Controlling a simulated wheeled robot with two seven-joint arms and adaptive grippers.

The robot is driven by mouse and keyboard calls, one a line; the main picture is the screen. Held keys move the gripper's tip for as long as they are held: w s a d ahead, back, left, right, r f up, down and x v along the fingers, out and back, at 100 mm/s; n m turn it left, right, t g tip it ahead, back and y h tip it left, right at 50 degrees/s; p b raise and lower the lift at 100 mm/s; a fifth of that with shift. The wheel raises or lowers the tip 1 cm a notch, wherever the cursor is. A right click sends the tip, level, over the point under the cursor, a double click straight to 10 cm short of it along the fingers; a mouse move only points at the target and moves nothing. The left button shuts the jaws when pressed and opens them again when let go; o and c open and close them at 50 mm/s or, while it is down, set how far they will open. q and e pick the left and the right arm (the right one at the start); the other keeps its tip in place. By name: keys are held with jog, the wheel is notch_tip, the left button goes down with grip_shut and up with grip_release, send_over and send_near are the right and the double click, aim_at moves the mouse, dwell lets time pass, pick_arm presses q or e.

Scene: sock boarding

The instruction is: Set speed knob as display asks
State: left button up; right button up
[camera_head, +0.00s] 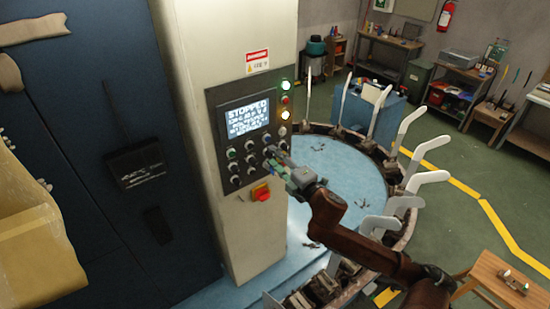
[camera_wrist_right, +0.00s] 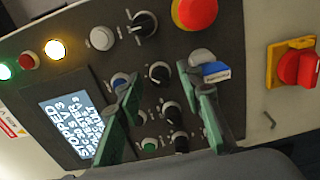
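The dark control panel (camera_head: 226,163) on the white column carries a lit display (camera_head: 244,118) headed "STOPPED"; its smaller lines are too small to read surely. In the right wrist view the display (camera_wrist_right: 78,122) appears turned on its side. My right gripper (camera_head: 276,162) is in front of the panel's lower right part. In the wrist view its green fingers (camera_wrist_right: 168,84) are apart, with a black knob (camera_wrist_right: 159,73) showing between them and another black knob (camera_wrist_right: 172,110) lower down. I cannot tell whether the fingers touch the panel. The knob labels are unreadable. My left gripper is out of view.
A red stop button (camera_wrist_right: 195,12) and a red-and-yellow switch (camera_wrist_right: 296,67) stick out near the fingers. The round blue table (camera_head: 335,165) with upright white sock forms (camera_head: 408,130) stands to the right. A yellow bag-like object (camera_head: 38,250) is at the left.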

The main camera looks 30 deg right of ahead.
jog(key=s, duration=0.7)
jog(key=shift+s+d, duration=0.3)
jog(key=shift+s, duration=0.05)
